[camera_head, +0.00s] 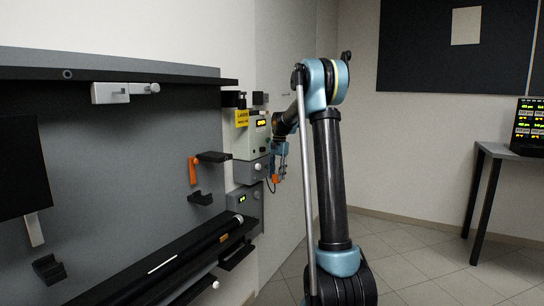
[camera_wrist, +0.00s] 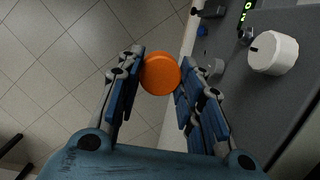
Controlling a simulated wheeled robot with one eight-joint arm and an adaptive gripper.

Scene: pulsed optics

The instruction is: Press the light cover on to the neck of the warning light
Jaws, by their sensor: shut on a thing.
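The orange round light cover (camera_wrist: 160,74) is between the fingertips of my gripper (camera_wrist: 158,84) in the wrist view. The blue pads touch it on both sides, and it is held above the floor, beside the grey unit. In the head view my gripper (camera_head: 279,163) is small, right of the wall instruments, with a bit of orange (camera_head: 275,178) at its lower end. I cannot make out the warning light's neck for certain. A small pale round part (camera_wrist: 216,68) sits on the grey unit just right of the right finger, partly covered by it.
A grey unit (camera_wrist: 292,106) with a white knob (camera_wrist: 273,53) and a green display lies close on the right in the wrist view. In the head view, instrument boxes (camera_head: 250,139) and a dark shelf (camera_head: 170,262) line the wall. A table (camera_head: 490,150) stands far right.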

